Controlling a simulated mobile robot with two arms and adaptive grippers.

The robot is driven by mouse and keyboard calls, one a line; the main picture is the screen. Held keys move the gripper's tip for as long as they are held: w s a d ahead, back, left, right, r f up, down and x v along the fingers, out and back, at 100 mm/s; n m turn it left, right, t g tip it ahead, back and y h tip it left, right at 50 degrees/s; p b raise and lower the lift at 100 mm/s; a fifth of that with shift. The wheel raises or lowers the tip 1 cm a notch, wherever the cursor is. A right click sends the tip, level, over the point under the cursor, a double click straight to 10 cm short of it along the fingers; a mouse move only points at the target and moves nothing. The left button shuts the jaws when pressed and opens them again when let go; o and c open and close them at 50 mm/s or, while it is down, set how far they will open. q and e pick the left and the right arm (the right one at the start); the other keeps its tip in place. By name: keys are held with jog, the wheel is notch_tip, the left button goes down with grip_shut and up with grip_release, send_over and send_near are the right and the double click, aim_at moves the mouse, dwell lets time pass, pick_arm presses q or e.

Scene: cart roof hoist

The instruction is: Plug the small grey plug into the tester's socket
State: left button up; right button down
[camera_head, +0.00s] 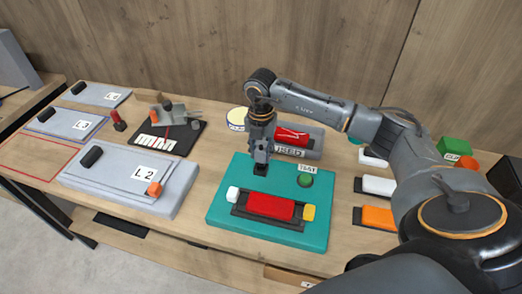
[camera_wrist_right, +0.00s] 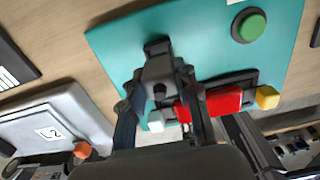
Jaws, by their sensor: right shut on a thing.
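The tester is a teal board (camera_head: 222,210) in the middle of the table, with a green button (camera_head: 305,180) labelled TEST and a red bar (camera_head: 270,206) in a dark holder. My right gripper (camera_head: 261,166) points down over the board's back left part, shut on the small grey plug. In the right wrist view the grey plug (camera_wrist_right: 158,72) sits between the fingers of the right gripper (camera_wrist_right: 162,80). The dark socket (camera_wrist_right: 157,46) shows just beyond the plug. I cannot tell whether they touch or how deep the plug sits. My left gripper is not in view.
A white block (camera_head: 233,194) and a yellow block (camera_head: 309,212) flank the red bar. A grey tray labelled USED (camera_head: 313,145) stands behind the board. A grey L2 case (camera_head: 184,188) stands left. White (camera_head: 378,185) and orange bars (camera_head: 380,217) lie right.

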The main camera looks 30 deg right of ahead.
aim_at(261, 158)
jog(key=shift+f+b, duration=1.3)
jog(key=shift+f, duration=0.35)
jog(key=c, duration=0.9)
grip_release()
jog(key=shift+r, duration=0.1)
notch_tip(261, 158, up, 12)
jog(key=shift+f, duration=0.1)
